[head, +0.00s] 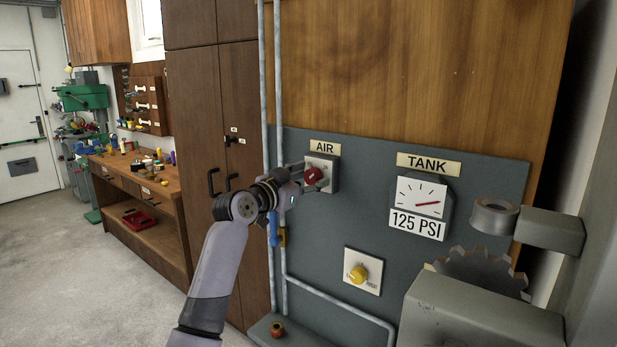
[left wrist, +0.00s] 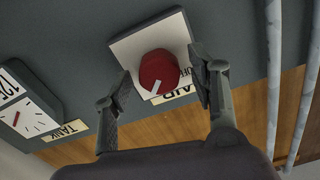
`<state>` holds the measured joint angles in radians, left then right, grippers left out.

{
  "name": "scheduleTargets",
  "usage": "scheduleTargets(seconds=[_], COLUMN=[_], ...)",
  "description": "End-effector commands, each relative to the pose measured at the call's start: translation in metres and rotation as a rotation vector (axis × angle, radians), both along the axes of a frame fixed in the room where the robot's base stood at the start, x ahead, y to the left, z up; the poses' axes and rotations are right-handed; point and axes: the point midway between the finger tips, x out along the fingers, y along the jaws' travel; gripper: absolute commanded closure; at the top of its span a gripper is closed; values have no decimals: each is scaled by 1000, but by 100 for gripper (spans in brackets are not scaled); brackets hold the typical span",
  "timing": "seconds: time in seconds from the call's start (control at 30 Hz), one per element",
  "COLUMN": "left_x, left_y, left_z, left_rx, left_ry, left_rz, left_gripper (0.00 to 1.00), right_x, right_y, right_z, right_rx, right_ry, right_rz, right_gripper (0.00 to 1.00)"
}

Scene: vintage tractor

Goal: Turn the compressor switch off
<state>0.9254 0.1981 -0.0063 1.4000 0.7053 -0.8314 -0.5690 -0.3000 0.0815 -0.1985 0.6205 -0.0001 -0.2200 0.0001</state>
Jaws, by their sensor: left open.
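The red knob (head: 313,175) sits on a white plate in a grey box under the AIR sign (head: 325,148). In the left wrist view, which is upside down, the red knob (left wrist: 159,70) has a white pointer mark at its lower edge. Part of the lettering "OFF" shows on the plate beside it, partly hidden. My left gripper (head: 298,183) is open at the knob, with one finger on each side of it in the wrist view. I cannot tell whether the fingers touch it. My right gripper is not in view.
The TANK gauge (head: 421,205) reads 125 PSI. A yellow knob (head: 357,274) is lower on the panel (head: 320,250). Pipes (head: 268,90) run down its left side. Grey machinery (head: 480,310) stands close at the right. A workbench (head: 150,185) is at the left.

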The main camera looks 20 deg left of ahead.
Motion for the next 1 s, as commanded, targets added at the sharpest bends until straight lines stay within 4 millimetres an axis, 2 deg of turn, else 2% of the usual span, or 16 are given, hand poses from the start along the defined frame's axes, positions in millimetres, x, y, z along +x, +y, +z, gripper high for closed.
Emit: scheduleTargets(seconds=[0.07,0.77,1.0], left_x=[0,0,0], left_y=[0,0,0], left_z=[0,0,0], left_rx=[0,-1,-16], left_ry=[0,1,7], left_rz=[0,0,-1], left_gripper=[47,93,95], right_x=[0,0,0], right_y=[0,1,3], right_z=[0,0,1], right_rx=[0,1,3], right_ry=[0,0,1], right_rz=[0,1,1], right_gripper=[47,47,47])
